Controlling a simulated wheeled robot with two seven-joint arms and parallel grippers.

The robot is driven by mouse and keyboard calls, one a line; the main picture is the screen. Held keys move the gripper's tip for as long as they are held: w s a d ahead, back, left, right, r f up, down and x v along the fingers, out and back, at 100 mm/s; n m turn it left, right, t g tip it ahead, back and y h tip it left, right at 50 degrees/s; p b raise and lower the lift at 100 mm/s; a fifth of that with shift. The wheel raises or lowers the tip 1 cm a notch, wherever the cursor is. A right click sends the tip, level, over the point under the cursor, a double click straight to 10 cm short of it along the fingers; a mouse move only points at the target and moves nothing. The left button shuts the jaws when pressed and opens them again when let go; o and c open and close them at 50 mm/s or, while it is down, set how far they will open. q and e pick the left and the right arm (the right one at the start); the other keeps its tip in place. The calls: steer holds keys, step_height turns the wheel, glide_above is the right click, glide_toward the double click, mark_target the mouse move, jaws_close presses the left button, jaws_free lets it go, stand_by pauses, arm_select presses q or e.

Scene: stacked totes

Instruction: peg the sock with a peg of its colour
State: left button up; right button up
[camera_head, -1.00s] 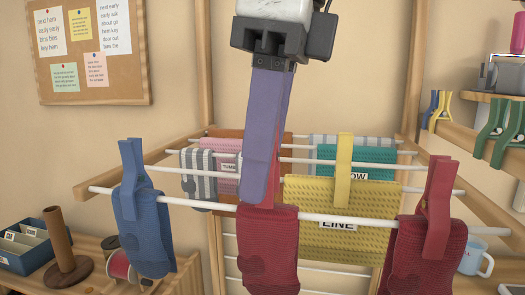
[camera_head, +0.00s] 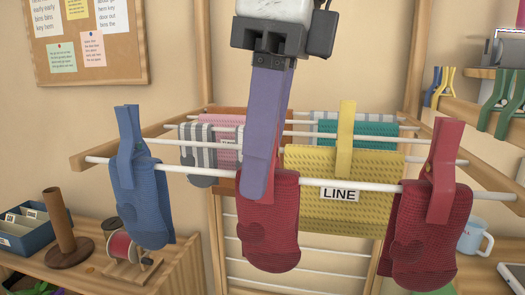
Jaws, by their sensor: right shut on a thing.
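My right gripper (camera_head: 272,62) comes down from the top, shut on the upper end of a long purple peg (camera_head: 265,125). The peg points down, and its lower tip overlaps the upper left of the middle red sock (camera_head: 270,235) on the front rod (camera_head: 330,184). I cannot tell whether the peg's legs straddle the rod and sock. A red sock (camera_head: 420,250) at right carries a red peg (camera_head: 443,170). A blue sock (camera_head: 142,205) at left carries a blue peg (camera_head: 128,140). My left gripper is not in view.
Behind hang a yellow cloth (camera_head: 375,205) with a yellow peg (camera_head: 346,135), and striped, pink and teal cloths. A rail at right holds green pegs (camera_head: 495,98) and blue and yellow ones. A mug (camera_head: 475,238), spool (camera_head: 122,247) and box (camera_head: 28,232) stand low at the sides.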

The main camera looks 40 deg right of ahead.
steer(key=o, duration=1.1)
steer(key=shift+r, duration=0.1)
steer(key=r+p, duration=0.1)
steer(key=r, duration=0.2)
steer(key=r+p, duration=0.1)
steer(key=r, duration=0.2)
steer(key=s+d+r+p, duration=0.1)
steer(key=r, duration=0.3)
steer(key=shift+s, duration=0.1)
